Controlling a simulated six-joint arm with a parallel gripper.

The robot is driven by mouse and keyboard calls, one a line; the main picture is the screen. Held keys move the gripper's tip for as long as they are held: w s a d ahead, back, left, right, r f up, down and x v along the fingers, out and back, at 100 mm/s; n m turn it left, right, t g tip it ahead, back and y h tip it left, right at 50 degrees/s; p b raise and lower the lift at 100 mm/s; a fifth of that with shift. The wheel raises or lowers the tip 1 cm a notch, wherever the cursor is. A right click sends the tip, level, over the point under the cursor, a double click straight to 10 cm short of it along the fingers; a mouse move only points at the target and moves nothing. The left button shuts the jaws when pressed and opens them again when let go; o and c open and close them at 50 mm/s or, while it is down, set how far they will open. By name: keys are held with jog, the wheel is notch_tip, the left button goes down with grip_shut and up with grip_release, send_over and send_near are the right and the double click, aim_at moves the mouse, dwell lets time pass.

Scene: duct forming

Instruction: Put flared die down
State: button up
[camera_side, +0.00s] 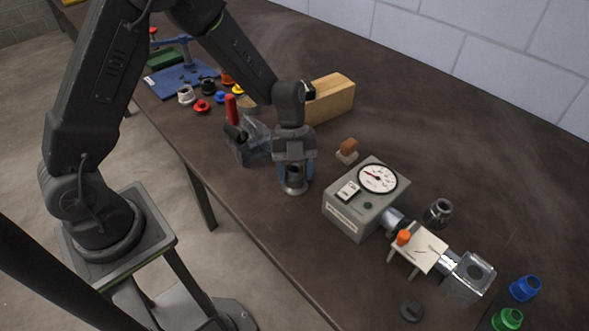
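A grey metal die with a wider foot, which looks like the flared die (294,184), is upright at the tabletop, left of the gauge box. My gripper (295,172) points straight down over it, with a finger along each side of its upper part. The fingers look closed on it. Its foot is at or very near the table surface; I cannot tell whether it touches. Another dark metal ring-like piece (438,212) stands right of the gauge box.
Bare table lies in front.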

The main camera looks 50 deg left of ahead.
jog(key=o, duration=0.3)
jog(key=v, duration=1.2)
jog(key=shift+s+a+r+n+t+y, duration=0.2)
jog(key=shift+s+r+n+t+y, duration=0.4)
jog(key=shift+s+r+n+t, duration=2.15)
jog(key=shift+s+a+r+n+g+y, duration=0.15)
jog(key=shift+s+r+n+y, duration=0.85)
jog(key=shift+s+n, duration=3.7)
jog(key=shift+s+a+r+n+t+y, duration=0.25)
jog(key=shift+s+r+n+t, duration=1.7)
jog(key=shift+n, duration=3)
jog(key=shift+s+r+g, duration=0.45)
jog(key=shift+s+g, duration=0.1)
